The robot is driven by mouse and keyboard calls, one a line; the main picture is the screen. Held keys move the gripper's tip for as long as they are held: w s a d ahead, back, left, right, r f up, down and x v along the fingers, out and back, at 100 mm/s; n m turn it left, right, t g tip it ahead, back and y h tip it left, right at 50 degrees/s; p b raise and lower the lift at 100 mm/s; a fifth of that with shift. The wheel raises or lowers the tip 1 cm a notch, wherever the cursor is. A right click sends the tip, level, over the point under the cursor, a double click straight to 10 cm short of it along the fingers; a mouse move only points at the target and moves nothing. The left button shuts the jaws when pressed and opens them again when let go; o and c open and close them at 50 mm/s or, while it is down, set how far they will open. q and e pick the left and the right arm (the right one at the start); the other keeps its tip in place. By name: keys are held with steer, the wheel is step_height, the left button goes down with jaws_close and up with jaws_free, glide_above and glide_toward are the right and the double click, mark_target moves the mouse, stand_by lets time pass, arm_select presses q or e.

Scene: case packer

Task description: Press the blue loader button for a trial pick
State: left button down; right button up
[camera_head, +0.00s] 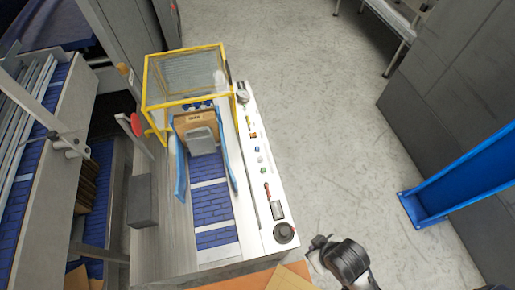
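A white control panel (253,178) runs along the right side of the packing machine. It carries a row of small buttons and switches. One small button (258,149) near the middle of the row looks bluish, but it is too small to be sure of its colour. A dark gripper (318,244), which seems to be my right one, is at the bottom, just right of the panel's near end and well short of the bluish button. Its fingers are too small and dark to tell open from shut. My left gripper is not in view.
A large dark round knob (284,232) sits at the panel's near end. A yellow-framed guard (190,80) stands over the blue conveyor (210,205), with a cardboard case (190,120) under its near edge. A red mushroom button (136,124) is left. Open floor (330,130) lies right.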

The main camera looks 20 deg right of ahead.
jaws_close()
stand_by(0.7)
stand_by(0.5)
